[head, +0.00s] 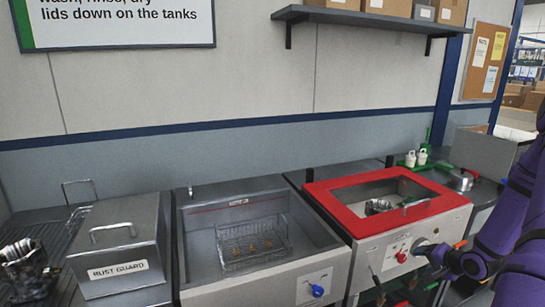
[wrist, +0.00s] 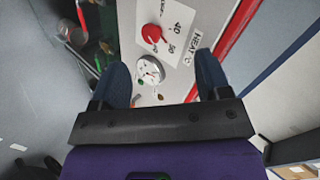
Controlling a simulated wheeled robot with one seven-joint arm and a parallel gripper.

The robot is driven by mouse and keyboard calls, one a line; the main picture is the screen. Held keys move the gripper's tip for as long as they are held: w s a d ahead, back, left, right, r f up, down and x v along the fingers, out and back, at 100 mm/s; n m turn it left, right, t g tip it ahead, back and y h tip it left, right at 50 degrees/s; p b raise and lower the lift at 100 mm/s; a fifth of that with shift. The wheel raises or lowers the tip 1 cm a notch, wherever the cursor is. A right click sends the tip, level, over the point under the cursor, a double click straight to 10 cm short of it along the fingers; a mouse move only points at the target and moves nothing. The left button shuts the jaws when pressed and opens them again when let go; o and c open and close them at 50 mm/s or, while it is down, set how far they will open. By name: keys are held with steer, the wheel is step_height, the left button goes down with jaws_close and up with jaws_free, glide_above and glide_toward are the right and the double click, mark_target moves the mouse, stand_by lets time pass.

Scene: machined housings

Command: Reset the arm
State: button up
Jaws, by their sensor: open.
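My gripper (wrist: 161,68) is open in the wrist view, with its two dark blue fingers apart and nothing held between them. A white round dial (wrist: 149,72) on a control panel shows in the gap between the fingers; I cannot tell whether they touch it. A red knob (wrist: 153,34) with heat markings sits just beyond the dial. In the head view my purple arm (head: 508,225) comes in from the right, and my gripper (head: 434,254) is at the front panel of the red-rimmed tank (head: 350,212), right of the red knob (head: 400,256).
An open steel tank (head: 195,225) with a wire basket (head: 252,243) stands left of the red-rimmed one. A lidded box marked RUST GUARD (head: 120,240) and a metal housing (head: 25,268) are further left. A metal part (head: 377,207) sits in the red-rimmed tank. A shelf (head: 365,18) hangs above.

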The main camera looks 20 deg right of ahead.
steer(key=w+a+r+n+g+h, duration=0.1)
steer(key=w+a+r+n+h, duration=0.15)
steer(key=r, duration=0.55)
steer(key=w+a+r+n+g+h, duration=0.1)
steer(key=w+a+r+n+g, duration=0.15)
steer(key=r, duration=0.55)
steer(key=s+a+r+n+h, duration=0.1)
steer(key=s+a+r+n, duration=0.15)
steer(key=a+r, duration=0.8)
steer(key=s+a+r+n+y, duration=0.2)
steer(key=s+a+r, duration=0.4)
steer(key=s+a, duration=0.4)
steer(key=s+a+r+n+g+y, duration=0.1)
steer(key=s+a+r+n, duration=0.2)
steer(key=s+a+r, duration=0.4)
steer(key=s+a, duration=0.2)
steer(key=s, duration=0.2)
steer(key=shift+a+r+n+y, duration=0.25)
steer(key=shift+a+n+y, duration=0.1)
steer(key=shift+a, duration=0.05)
